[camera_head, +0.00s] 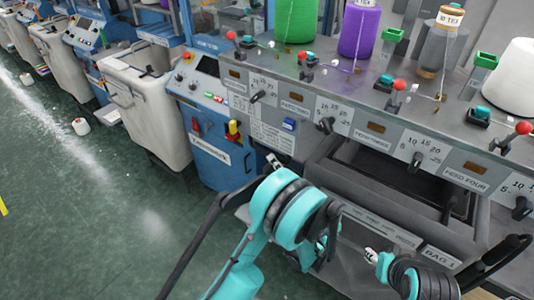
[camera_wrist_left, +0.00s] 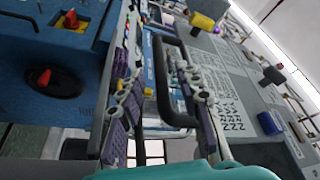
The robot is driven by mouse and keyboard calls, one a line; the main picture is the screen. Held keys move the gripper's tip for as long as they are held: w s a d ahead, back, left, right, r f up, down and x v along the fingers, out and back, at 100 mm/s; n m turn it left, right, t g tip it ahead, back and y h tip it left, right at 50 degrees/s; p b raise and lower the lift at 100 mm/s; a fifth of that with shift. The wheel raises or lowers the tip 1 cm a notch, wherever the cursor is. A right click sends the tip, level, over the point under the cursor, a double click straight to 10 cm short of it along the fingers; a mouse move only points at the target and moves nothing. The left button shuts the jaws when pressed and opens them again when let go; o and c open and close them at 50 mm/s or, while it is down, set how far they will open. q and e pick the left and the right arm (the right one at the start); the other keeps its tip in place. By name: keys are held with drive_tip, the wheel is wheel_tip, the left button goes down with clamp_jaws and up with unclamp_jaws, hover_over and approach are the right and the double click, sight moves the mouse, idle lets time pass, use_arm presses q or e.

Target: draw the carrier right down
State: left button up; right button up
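A black U-shaped handle (camera_wrist_left: 162,75) stands out from a grey panel in the left wrist view; I cannot tell for sure that it belongs to the carrier. My left gripper (camera_wrist_left: 160,108) is open, with its two purple-padded fingers apart on either side of part of this handle. I cannot tell whether they touch it. In the head view my left gripper (camera_head: 275,163) is at the left end of the grey machine front, mostly hidden behind my turquoise wrist. My right gripper (camera_head: 372,256) is low in front of the machine, and its fingers are mostly hidden.
The grey machine (camera_head: 305,90) has knobs, red-balled levers and yarn cones, including a purple one (camera_head: 358,32). A blue cabinet (camera_head: 208,135) and a pale bin (camera_head: 150,100) stand to the left. The green floor (camera_head: 110,220) is open at lower left.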

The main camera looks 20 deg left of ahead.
sight(268, 154)
use_arm(q)
drive_tip(key=x, duration=0.5)
drive_tip(key=shift+s+b, duration=0.1)
drive_tip(key=shift+b, duration=0.25)
clamp_jaws()
drive_tip(key=shift+f, duration=0.1)
